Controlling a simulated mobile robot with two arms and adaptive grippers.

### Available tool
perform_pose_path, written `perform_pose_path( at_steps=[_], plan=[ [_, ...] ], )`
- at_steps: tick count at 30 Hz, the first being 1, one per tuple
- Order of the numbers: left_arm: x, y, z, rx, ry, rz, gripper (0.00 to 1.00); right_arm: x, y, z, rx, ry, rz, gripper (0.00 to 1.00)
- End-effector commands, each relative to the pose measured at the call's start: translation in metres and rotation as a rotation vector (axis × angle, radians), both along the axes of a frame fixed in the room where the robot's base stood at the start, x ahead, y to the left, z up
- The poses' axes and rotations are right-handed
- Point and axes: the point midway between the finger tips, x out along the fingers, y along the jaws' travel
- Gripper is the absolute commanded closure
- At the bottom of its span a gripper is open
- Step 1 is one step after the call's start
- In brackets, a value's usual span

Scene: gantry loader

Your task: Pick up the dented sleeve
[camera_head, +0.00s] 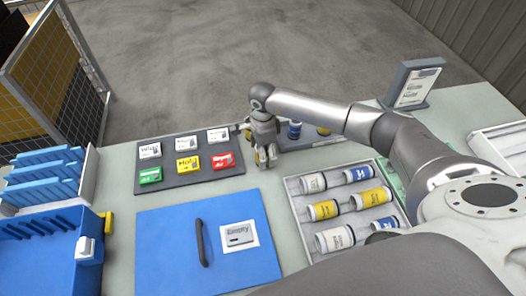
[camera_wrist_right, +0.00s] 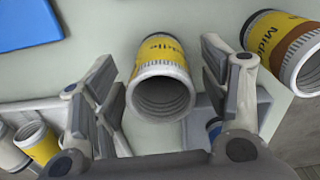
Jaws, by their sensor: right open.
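In the right wrist view, a white sleeve with a yellow label (camera_wrist_right: 160,60) lies between the fingers of my right gripper (camera_wrist_right: 157,72), its open end facing the camera. The fingers are open, with a gap on both sides of it. I see no clear dent on it. A second yellow-labelled sleeve with a brown band (camera_wrist_right: 285,48) is at the right, outside the fingers. In the head view, my right gripper (camera_head: 266,158) points down beside the dark rack (camera_head: 300,142) and hides what is below it. My left gripper is not in view.
The rack holds a blue sleeve (camera_head: 294,130), partly behind my arm. A pale tray (camera_head: 301,226) holds several yellow and blue sleeves. A dark card board (camera_head: 160,184), a blue mat (camera_head: 165,250) with a black bar, and a blue bin (camera_head: 40,262) are to the left.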

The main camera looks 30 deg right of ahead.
Motion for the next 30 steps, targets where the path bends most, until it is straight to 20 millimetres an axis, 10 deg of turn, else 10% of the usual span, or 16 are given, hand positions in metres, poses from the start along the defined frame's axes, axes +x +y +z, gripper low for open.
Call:
perform_pose_path(
  at_steps=[7, 21, 30],
  plan=[
    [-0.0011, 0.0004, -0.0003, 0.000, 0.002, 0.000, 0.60, 0.0003, -0.0002, -0.0014, 0.000, -0.001, 0.000, 0.34],
    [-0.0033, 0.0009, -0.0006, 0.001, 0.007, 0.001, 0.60, 0.0004, -0.0003, -0.0009, 0.000, -0.001, -0.001, 0.94],
    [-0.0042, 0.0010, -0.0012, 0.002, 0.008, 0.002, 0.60, 0.0013, -0.0002, 0.0019, 0.000, -0.004, -0.001, 0.94]
  ],
)
